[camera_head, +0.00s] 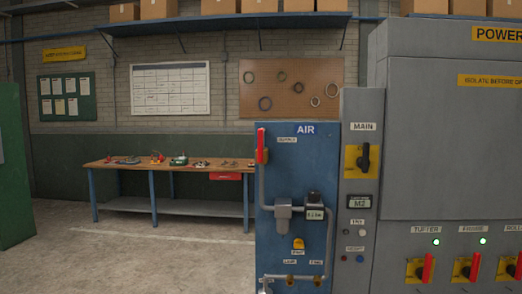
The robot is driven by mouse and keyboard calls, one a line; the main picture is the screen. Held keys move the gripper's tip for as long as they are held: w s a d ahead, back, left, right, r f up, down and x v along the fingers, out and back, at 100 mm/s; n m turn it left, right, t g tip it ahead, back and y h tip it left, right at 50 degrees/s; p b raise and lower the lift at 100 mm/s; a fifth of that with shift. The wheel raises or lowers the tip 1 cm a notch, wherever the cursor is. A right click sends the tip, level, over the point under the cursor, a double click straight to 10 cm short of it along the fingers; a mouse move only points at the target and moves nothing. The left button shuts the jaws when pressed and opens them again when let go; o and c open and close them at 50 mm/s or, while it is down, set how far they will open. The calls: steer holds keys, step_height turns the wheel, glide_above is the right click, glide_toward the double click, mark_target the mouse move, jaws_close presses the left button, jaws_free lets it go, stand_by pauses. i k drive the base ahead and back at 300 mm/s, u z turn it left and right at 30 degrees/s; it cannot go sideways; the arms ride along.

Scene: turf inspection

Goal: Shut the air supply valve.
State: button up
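The blue air panel (298,230) labelled "AIR" stands in the centre right of the head view. A red lever handle (262,146) stands upright at its upper left, beside a small label that seems to read "SUPPLY". A grey pipe runs down from the lever to a grey filter-like unit (283,210) and a dark-topped regulator with a small display (315,213). A yellow part (298,244) sits below them. Smaller fittings near the panel's bottom are too small to read. My gripper is not in view.
Right of the air panel, a grey column carries a "MAIN" black rotary switch on yellow (363,158). The large grey power cabinet (450,140) has several red-handled switches (427,268) and lit green lamps. A workbench (170,166) stands behind left. The floor at left is clear.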

mark_target(260, 132)
steer(key=z, duration=1.05)
steer(key=i, duration=1)
steer(key=u, duration=3.2)
